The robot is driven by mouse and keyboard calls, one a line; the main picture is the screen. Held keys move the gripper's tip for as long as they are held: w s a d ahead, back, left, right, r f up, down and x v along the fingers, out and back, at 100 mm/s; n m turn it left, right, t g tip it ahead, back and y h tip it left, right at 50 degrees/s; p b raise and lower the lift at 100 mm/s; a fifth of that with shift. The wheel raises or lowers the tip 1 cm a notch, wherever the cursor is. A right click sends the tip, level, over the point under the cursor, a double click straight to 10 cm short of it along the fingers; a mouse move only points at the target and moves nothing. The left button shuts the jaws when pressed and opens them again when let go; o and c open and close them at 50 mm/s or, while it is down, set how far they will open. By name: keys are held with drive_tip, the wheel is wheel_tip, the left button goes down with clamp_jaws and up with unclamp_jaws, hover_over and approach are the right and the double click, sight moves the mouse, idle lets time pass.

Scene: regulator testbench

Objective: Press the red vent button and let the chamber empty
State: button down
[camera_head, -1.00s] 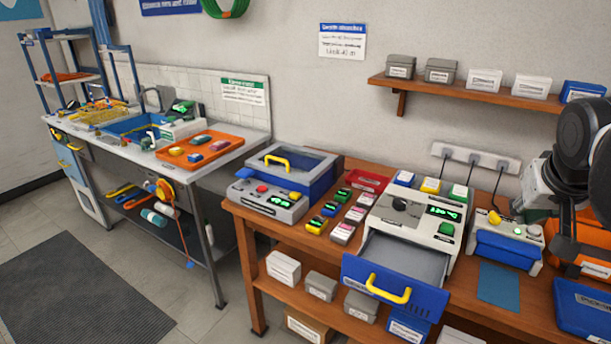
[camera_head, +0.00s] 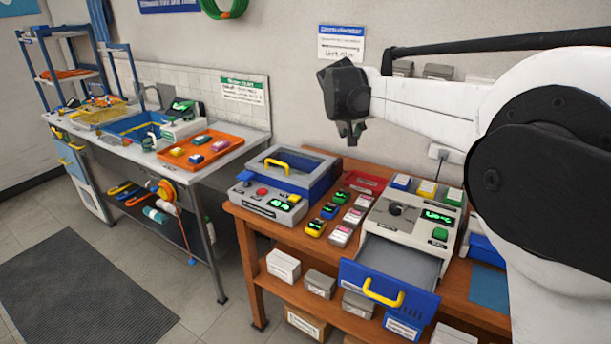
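The chamber (camera_head: 318,182) is a blue box with a clear lid and a yellow handle, at the left end of the wooden bench. Its lid looks shut. The red button (camera_head: 262,191) is on its grey front panel, beside a lit green display (camera_head: 280,203) too small to read. My gripper (camera_head: 350,136) hangs in the air above the bench, pointing down, up and right of the button and well apart from it. Nothing shows in it. Its fingers are small and dark, so I cannot tell their opening.
Several small coloured regulators (camera_head: 329,211) lie right of the chamber. A grey test unit (camera_head: 414,219) stands beyond them with its blue-fronted drawer (camera_head: 388,292) pulled out. My white arm covers the bench's right side. The space above the chamber is clear.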

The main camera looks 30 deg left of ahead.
drive_tip(key=s+a+f+n+p, duration=0.1)
drive_tip(key=a+f, duration=0.2)
drive_tip(key=a, duration=0.5)
drive_tip(key=a+f+n+p, duration=0.1)
drive_tip(key=a+f, duration=0.2)
drive_tip(key=a, duration=0.6)
drive_tip(key=n+t+y+p, duration=0.1)
hover_over(261, 191)
wheel_tip(261, 191, down, 7)
drive_tip(key=shift+w, duration=0.15)
drive_tip(key=shift+f, duration=0.2)
drive_tip(key=shift+f+b, duration=1.8)
drive_tip(key=shift+f, duration=2.45)
drive_tip(key=shift+f+b, duration=0.4)
drive_tip(key=shift+f, duration=0.05)
